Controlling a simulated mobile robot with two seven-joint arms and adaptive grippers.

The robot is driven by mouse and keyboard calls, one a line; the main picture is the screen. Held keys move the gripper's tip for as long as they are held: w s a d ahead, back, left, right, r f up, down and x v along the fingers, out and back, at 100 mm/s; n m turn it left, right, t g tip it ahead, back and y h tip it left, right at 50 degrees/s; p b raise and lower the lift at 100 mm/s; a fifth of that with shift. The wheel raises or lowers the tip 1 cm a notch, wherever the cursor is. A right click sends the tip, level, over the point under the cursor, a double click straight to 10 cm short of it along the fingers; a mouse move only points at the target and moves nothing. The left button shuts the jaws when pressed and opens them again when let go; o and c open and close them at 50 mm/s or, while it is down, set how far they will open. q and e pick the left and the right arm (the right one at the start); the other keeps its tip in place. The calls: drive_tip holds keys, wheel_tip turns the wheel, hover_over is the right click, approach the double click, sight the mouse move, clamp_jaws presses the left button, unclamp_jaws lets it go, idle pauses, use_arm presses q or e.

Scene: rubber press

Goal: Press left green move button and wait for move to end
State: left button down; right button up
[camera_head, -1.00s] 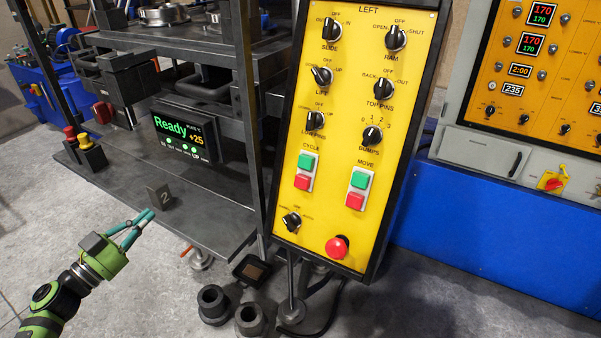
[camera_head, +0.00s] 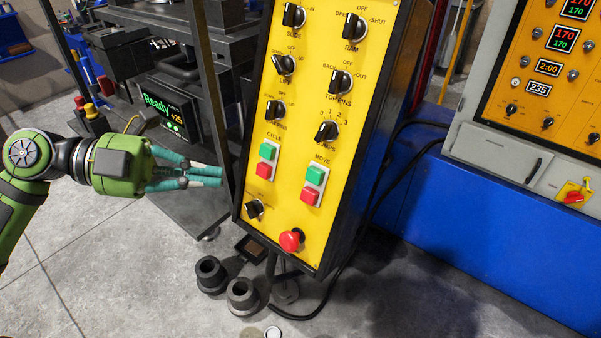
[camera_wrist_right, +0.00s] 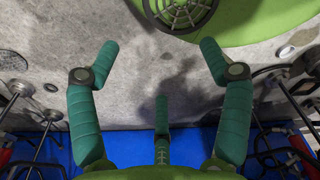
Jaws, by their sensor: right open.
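The yellow left control panel (camera_head: 284,150) stands tilted in the middle of the head view. Its green MOVE button (camera_head: 315,175) sits above a red MOVE button (camera_head: 309,196) on the panel's right side. Nothing covers the green button. My left gripper (camera_head: 219,176) comes in from the left, its fingers drawn together and empty. Its tips point right, just left of the panel's lower left edge in the picture. My right gripper (camera_wrist_right: 160,62) is open and empty in the right wrist view, over grey floor.
The green CYCLE button (camera_head: 268,151) and red CYCLE button (camera_head: 263,171) lie nearer my left gripper. A red mushroom button (camera_head: 291,240) juts out low on the panel. A dark upright post (camera_head: 208,85) stands left of the panel. A display (camera_head: 168,109) reads Ready.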

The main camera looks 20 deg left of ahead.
use_arm(q)
drive_tip(key=p, duration=0.4)
approach(315, 175)
drive_tip(key=s+d, duration=0.2)
drive_tip(key=d, duration=0.3)
drive_tip(key=w, duration=0.1)
drive_tip(key=w+d+f+p, duration=0.1)
drive_tip(key=w+p, duration=0.1)
drive_tip(key=shift+w+d+f, duration=0.2)
drive_tip(key=shift+d, duration=0.05)
use_arm(e)
drive_tip(key=r, duration=0.3)
drive_tip(key=d+r, duration=0.1)
drive_tip(key=r, duration=0.1)
drive_tip(key=shift+w+d+r, duration=0.1)
drive_tip(key=shift+d+r, duration=0.05)
drive_tip(key=shift+r, duration=0.25)
drive_tip(key=shift+d, duration=0.15)
